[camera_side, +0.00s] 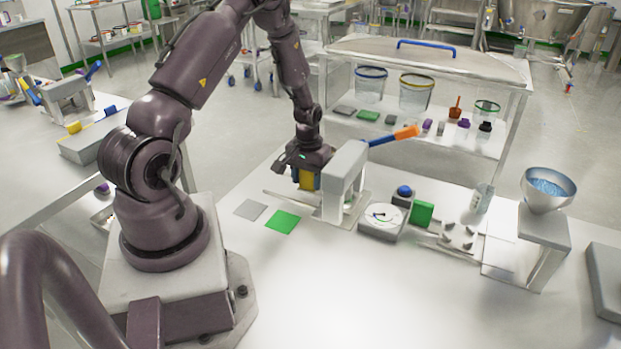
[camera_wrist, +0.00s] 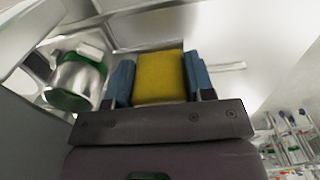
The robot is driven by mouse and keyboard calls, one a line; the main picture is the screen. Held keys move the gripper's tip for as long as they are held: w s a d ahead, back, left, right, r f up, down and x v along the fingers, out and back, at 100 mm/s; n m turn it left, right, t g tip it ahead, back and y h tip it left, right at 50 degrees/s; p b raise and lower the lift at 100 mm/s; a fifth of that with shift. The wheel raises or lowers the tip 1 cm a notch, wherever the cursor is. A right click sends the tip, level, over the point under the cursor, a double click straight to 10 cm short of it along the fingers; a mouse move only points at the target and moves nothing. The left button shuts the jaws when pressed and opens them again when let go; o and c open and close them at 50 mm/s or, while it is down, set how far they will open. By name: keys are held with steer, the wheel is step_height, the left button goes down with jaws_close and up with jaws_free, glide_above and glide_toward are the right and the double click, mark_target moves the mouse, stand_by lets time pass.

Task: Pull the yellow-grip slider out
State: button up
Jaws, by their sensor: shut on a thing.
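The yellow grip (camera_side: 307,180) of the slider shows below my gripper (camera_side: 303,172) in the side view, at the left of a grey press-like device (camera_side: 343,178) on the white bench. In the wrist view the yellow grip (camera_wrist: 160,77) sits between the two blue finger pads of my gripper (camera_wrist: 160,80), which is shut on it. A pale flat rail or plate (camera_side: 277,200) runs along the bench at the device's foot. How far the slider is out of the device cannot be told, as my gripper hides part of it.
The device has a blue lever with an orange end (camera_side: 406,132) reaching right. A grey square (camera_side: 250,209) and a green square (camera_side: 283,222) lie in front. A dial scale (camera_side: 383,221) and a bowl on a stand (camera_side: 548,190) are to the right. The bench front is clear.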

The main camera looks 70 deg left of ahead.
steer(key=s+a, duration=0.8)
steer(key=shift+s+a, duration=0.25)
steer(key=shift+a, duration=0.05)
steer(key=o, duration=1.3)
steer(key=shift+d, duration=0.1)
steer(key=shift+w+r, duration=0.1)
steer(key=shift+r, duration=0.2)
step_height(320, 180, up, 12)
steer(key=shift+r, duration=0.2)
